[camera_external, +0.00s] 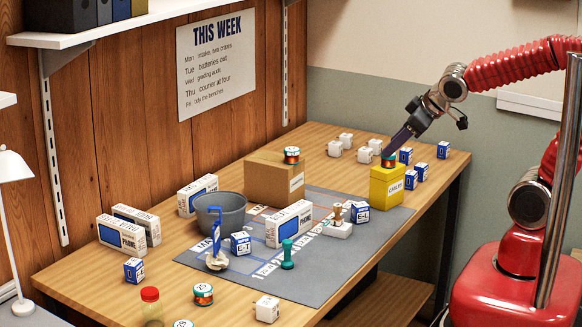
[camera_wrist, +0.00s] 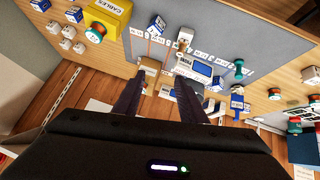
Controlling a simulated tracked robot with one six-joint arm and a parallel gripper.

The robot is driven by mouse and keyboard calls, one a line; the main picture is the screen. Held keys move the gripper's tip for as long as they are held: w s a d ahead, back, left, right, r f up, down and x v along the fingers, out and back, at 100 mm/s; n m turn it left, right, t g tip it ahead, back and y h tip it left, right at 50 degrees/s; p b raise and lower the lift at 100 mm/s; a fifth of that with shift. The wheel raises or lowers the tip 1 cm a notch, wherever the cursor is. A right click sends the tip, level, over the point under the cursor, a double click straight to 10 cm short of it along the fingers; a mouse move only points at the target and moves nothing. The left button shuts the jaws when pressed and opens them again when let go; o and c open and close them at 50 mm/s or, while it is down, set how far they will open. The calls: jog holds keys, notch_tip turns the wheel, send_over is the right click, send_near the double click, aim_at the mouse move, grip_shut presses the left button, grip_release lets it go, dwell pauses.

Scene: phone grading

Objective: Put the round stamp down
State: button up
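A teal stamp (camera_external: 288,255) with a knob handle and a round-looking base stands upright on the front part of the grey mat (camera_external: 330,270). It also shows in the wrist view (camera_wrist: 239,66). A wooden-handled stamp (camera_external: 338,214) stands on a small white block farther back; it also shows in the wrist view (camera_wrist: 183,37). I cannot be sure which is the round stamp.
A cardboard box (camera_external: 262,181), grey bowl (camera_external: 228,208), phone boxes (camera_external: 288,225) and blue-and-white small boxes (camera_external: 241,243) crowd the bench. White cubes (camera_external: 346,139) lie at the back. Some front mat is bare.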

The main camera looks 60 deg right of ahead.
jog(key=s+a+r+m+g+y, duration=0.1)
jog(key=s+a, duration=0.3)
jog(key=s, duration=0.7)
jog(key=shift+s+a+r+g+y, duration=0.3)
jog(key=shift+s+r+g+y, duration=0.1)
jog(key=shift+g, duration=0.3)
